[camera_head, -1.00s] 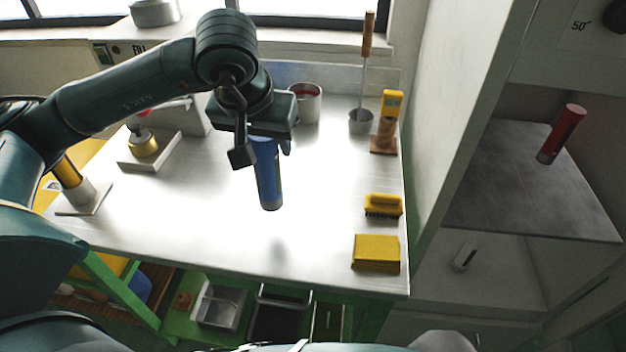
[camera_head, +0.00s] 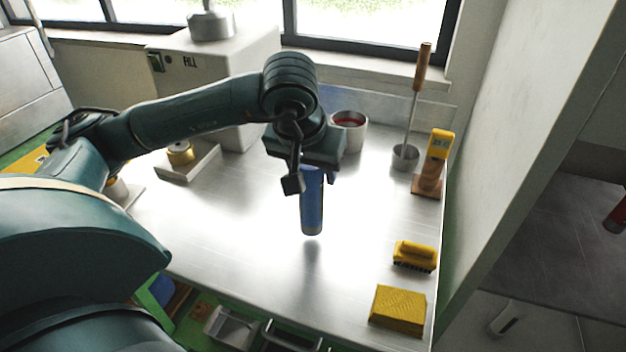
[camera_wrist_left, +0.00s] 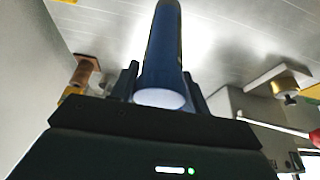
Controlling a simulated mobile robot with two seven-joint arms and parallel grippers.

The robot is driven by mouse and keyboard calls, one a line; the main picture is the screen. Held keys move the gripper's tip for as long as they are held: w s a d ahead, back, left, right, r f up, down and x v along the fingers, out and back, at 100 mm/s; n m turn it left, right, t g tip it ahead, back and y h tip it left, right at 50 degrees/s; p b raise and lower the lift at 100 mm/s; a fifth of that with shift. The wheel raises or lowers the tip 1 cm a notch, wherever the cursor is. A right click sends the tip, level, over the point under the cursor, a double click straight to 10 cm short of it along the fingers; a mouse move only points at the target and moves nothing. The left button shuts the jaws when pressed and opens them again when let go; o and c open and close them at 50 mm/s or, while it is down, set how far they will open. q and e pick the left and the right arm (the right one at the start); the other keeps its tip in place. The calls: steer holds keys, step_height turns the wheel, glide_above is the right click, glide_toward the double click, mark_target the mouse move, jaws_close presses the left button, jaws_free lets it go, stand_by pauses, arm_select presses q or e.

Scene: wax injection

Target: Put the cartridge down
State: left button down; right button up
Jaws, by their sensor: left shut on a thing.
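The cartridge is a blue cylinder (camera_head: 312,205), held upright in my left gripper (camera_head: 309,170). Its lower end hangs just above the bright metal table (camera_head: 240,225), with a shadow and reflection below it. In the left wrist view the blue cartridge (camera_wrist_left: 163,55) stands between the two dark fingers of my left gripper (camera_wrist_left: 162,88), which are shut on it. My right gripper does not show.
A yellow brush (camera_head: 414,255) and a yellow sponge block (camera_head: 398,309) lie at the table's right edge. A yellow-topped device (camera_head: 436,160), a small cup with a ladle (camera_head: 405,157) and a pot (camera_head: 349,130) stand behind. The table's middle is clear.

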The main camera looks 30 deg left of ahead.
arm_select(q)
steer(key=shift+f, duration=1.25)
steer(key=shift+f, duration=0.2)
steer(key=c, duration=0.7)
jaws_free()
